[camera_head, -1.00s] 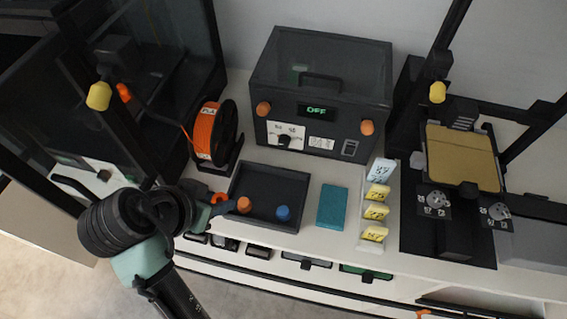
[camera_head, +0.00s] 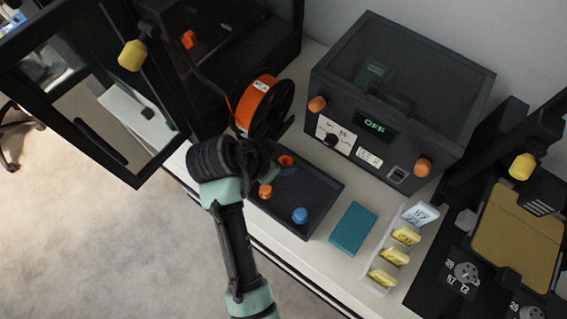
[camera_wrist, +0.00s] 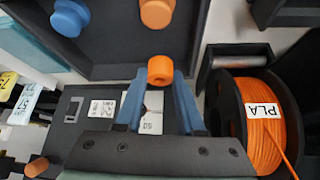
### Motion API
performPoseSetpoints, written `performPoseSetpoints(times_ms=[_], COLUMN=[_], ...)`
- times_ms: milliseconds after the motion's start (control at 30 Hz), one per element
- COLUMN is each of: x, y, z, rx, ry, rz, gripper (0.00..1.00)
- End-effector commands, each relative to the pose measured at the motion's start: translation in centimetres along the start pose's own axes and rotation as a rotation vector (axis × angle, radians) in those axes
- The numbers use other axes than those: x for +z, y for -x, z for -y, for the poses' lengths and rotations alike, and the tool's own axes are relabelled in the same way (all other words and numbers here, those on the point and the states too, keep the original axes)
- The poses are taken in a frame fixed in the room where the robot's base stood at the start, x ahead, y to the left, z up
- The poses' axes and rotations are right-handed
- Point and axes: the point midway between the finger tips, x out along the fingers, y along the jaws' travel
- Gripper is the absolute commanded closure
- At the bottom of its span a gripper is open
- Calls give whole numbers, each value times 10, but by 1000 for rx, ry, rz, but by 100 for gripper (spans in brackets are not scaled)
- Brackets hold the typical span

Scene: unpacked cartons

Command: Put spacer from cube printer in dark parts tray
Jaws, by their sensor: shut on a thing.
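My gripper (camera_head: 284,168) is shut on an orange ring-shaped spacer (camera_head: 286,160) and holds it over the left back part of the dark parts tray (camera_head: 322,190). In the wrist view the spacer (camera_wrist: 160,70) sits between my two blue fingertips (camera_wrist: 158,84), close to the tray's wall (camera_wrist: 118,62). An orange round part (camera_head: 265,191) and a blue round part (camera_head: 300,215) lie in the tray. The black cube printer (camera_head: 230,60) stands at the back left, its framed door (camera_head: 75,120) standing open with a yellow knob.
An orange filament spool (camera_head: 257,102) stands just behind the tray. A dark box with an OFF display (camera_head: 375,126) is behind and right. A teal block (camera_head: 353,228) and a holder with yellow tags (camera_head: 388,262) are to the right. A flat-bed printer (camera_head: 515,235) is far right.

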Motion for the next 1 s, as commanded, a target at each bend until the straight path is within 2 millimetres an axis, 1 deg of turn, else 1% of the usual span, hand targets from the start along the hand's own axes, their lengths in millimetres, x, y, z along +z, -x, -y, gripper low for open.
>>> performPoseSetpoints(times_ms=[33, 100, 167, 533, 567, 600, 633, 867, 1000], x=[5, 10, 13, 15, 15, 14, 14, 14, 13], y=[-7, -15, -19, -23, -23, -22, -22, -22, -16], z=[-1, -1, -1, 0, 0, 0, 0, 0, 0], rx=[3, 3, 2, 0, 0, 0, 0, 0, -1], ry=[3, 3, 2, 0, 0, 0, 0, 0, 1], rz=[2, 2, 2, 1, 0, 0, 0, 1, 0], gripper=[100, 100, 100, 100, 59, 52, 50, 50, 50])
